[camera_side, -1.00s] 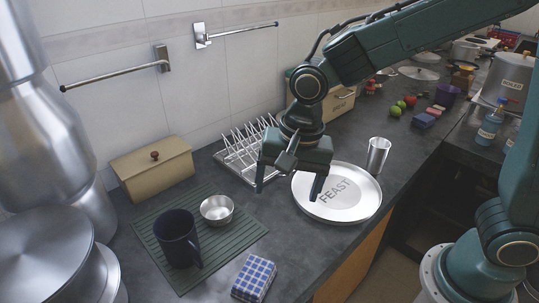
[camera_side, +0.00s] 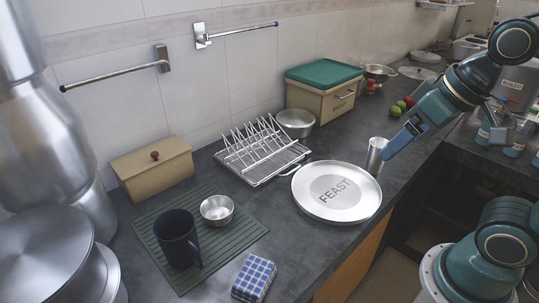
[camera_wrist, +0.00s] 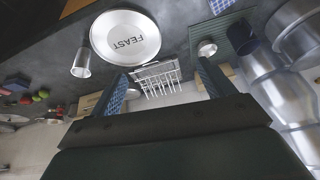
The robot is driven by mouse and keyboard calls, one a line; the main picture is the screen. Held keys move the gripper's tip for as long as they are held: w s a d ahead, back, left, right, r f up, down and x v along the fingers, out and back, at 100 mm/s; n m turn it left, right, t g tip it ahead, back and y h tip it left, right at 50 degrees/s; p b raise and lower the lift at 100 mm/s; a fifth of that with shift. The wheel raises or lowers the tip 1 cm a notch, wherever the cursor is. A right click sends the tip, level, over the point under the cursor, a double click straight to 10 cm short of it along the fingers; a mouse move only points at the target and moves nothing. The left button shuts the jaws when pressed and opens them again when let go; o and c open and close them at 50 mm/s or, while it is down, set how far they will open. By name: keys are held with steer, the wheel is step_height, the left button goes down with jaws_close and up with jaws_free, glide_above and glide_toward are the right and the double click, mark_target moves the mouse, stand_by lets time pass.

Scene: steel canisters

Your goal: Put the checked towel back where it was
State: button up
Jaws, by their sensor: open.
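The blue and white checked towel (camera_side: 254,278) lies folded into a small block at the counter's front edge, right of the green ribbed mat. A blue piece at the top of the wrist view (camera_wrist: 219,5) looks like the same towel, partly cut off. Two metal bars, one at left (camera_side: 115,76) and one at right (camera_side: 240,32), are fixed to the tiled wall, both bare. My gripper (camera_side: 391,148) is at the right, above the counter near the steel cup and far from the towel. In the wrist view my gripper (camera_wrist: 162,72) has its fingers wide apart with nothing between them.
A dark mug (camera_side: 178,240) and steel bowl (camera_side: 217,209) stand on the mat (camera_side: 228,237). The FEAST plate (camera_side: 312,207), wire rack (camera_side: 262,152) and steel cup (camera_side: 376,155) stand to the right. A beige box (camera_side: 155,172) and large steel canisters (camera_side: 40,130) are left.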

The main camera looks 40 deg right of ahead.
steer(key=shift+s+d+n, duration=0.25)
steer(key=shift+s, duration=0.2)
steer(key=shift+s+d+n, duration=0.2)
steer(key=shift+s+n, duration=0.05)
steer(key=shift+s, duration=0.2)
